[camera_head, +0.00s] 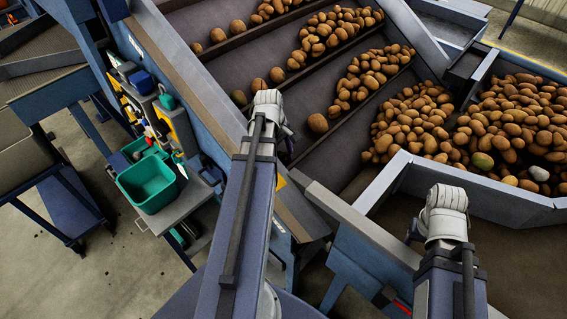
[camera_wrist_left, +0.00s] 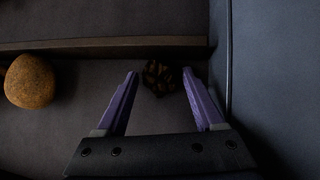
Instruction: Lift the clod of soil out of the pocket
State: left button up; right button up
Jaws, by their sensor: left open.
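The clod of soil (camera_wrist_left: 159,77) is a small, dark brown, rough lump in the left wrist view. It lies on the grey floor of the pocket (camera_wrist_left: 70,125), close to a raised crossbar and near the side wall. My left gripper (camera_wrist_left: 161,72) is open, with its two purple fingers spread and the clod just beyond and between their tips. I cannot tell whether either finger touches it. In the head view my left wrist hides the clod. My right arm ends at the lower right of the head view, its fingers not clearly visible.
A potato (camera_wrist_left: 30,81) lies left of my fingers. The crossbar (camera_wrist_left: 100,45) runs behind the clod and the side wall (camera_wrist_left: 270,80) stands close on the right. Many potatoes (camera_head: 410,122) lie across the conveyor. A green bin (camera_head: 148,184) sits on a side shelf at left.

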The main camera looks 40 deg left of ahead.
aim_at(283, 154)
pick_arm(q)
grip_shut()
dwell(0.6)
jog(key=shift+r, duration=0.1)
pick_arm(e)
jog(key=shift+r, duration=0.1)
pick_arm(q)
notch_tip(283, 154, up, 10)
jog(key=p, duration=1)
pick_arm(e)
notch_tip(283, 154, up, 10)
